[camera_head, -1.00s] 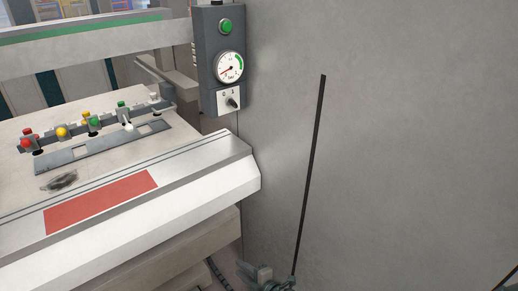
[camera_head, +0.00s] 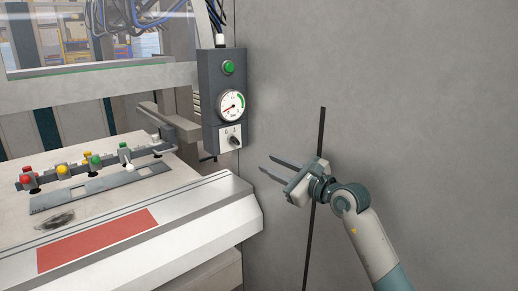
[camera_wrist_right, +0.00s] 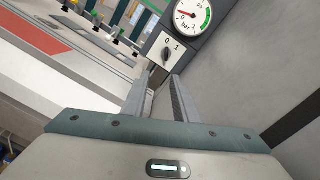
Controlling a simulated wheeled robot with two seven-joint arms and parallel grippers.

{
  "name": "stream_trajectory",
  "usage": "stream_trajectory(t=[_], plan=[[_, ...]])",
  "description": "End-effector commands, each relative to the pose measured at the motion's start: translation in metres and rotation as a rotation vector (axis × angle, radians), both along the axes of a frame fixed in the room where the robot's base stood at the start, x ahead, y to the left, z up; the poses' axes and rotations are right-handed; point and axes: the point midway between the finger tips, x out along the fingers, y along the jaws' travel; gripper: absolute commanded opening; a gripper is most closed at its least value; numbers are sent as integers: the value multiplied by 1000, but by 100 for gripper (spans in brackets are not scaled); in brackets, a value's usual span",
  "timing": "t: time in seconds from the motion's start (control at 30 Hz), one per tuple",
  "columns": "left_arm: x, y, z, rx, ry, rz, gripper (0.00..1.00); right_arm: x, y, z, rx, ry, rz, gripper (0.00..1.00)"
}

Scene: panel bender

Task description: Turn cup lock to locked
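The cup lock appears to be the small dark rotary knob (camera_head: 235,141) on a white plate marked 0 and 1, low on the grey control box (camera_head: 209,120). The knob also shows in the right wrist view (camera_wrist_right: 167,54), just beyond the fingertips; which mark it points to is hard to tell. My right gripper (camera_head: 266,164) is to the right of and a little below the knob, apart from it. Its two fingers are spread with nothing between them, also in the right wrist view (camera_wrist_right: 161,78). My left gripper is not in view.
Above the knob are a pressure gauge (camera_head: 231,105) and a green button (camera_head: 228,67). The machine's bed edge (camera_head: 225,215) with a red strip (camera_head: 98,240) lies below left. Several coloured knobs stand on a rail at left. A plain grey wall (camera_head: 420,90) is behind my right arm.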

Motion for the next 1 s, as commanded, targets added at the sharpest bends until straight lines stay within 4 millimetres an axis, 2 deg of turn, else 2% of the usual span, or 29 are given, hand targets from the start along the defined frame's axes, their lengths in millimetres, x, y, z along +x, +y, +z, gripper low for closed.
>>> stream_trajectory(t=[0.17, 0.63, 0.83, 1.0], plan=[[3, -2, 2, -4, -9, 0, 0, -1, -3, 15, -56, -48, -22, 27], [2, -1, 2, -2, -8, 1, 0, 2, -2, 15, -56, -47, -23, 27], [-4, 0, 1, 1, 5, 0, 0, 16, 8, 16, -54, -47, -23, 27], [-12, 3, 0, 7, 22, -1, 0, 35, 23, 17, -53, -46, -22, 27]])
